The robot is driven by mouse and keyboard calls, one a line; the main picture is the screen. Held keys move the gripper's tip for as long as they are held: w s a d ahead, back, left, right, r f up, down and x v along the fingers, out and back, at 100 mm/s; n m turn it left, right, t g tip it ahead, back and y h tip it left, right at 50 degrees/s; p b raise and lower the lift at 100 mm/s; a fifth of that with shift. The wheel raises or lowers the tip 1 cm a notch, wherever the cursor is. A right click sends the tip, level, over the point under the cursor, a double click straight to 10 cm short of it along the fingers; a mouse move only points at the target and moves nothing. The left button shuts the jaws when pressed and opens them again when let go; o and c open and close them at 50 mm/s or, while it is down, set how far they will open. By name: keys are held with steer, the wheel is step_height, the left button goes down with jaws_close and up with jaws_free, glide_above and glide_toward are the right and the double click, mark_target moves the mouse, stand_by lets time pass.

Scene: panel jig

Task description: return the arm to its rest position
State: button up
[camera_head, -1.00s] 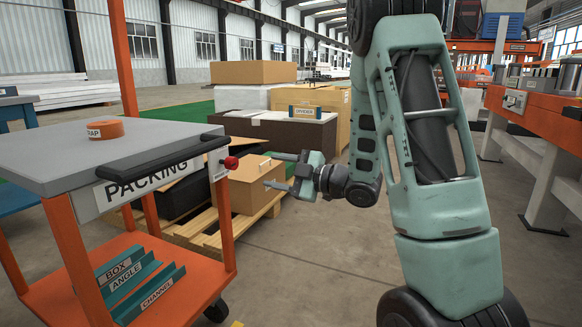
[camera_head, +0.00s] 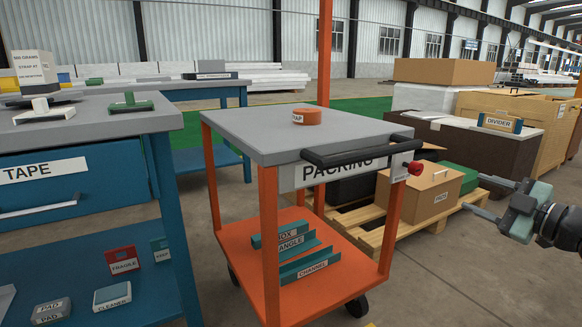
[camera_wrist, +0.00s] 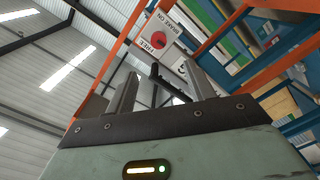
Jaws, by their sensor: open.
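My gripper (camera_head: 489,199) is at the right edge of the head view, its two fingers apart and pointing left, with nothing between them. It is in the air right of the packing cart (camera_head: 262,137) and in front of the pallet boxes. Most of my arm is outside the head view. In the wrist view my gripper (camera_wrist: 158,90) shows its two fingers spread, with the roof, orange posts and signs beyond them.
The cart's black handle (camera_head: 355,152) and red knob (camera_head: 415,168) face my gripper. A brown box (camera_head: 415,200) on the pallet (camera_head: 375,240) is close to its fingers. A blue workbench (camera_head: 100,180) stands at left. The floor at lower right is clear.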

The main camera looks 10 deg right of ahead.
steer(key=w+a+m+g+h+p, duration=0.25)
steer(key=w+a, duration=0.35)
steer(key=a, duration=0.4)
steer(key=s+a+f+m+g+p, duration=0.25)
steer(key=a+g, duration=0.25)
steer(key=a, duration=0.6)
steer(key=s+a+r+m+g+h+p, duration=0.1)
steer(key=s+a+g, duration=0.5)
steer(key=s, duration=0.7)
steer(key=s+a+r+m+g+h+p, duration=0.1)
steer(key=s+a+g+h, duration=0.15)
steer(key=s+a, duration=0.85)
steer(key=s+d+r+p, duration=0.1)
steer(key=r+p, duration=1.8)
steer(key=s+d+r+p, duration=0.1)
steer(key=d+r+p, duration=0.1)
steer(key=r+p, duration=1.6)
steer(key=shift+s+d+r+g+y+p, duration=0.3)
steer(key=shift+s+r+g+p, duration=0.1)
steer(key=shift+p, duration=0.2)
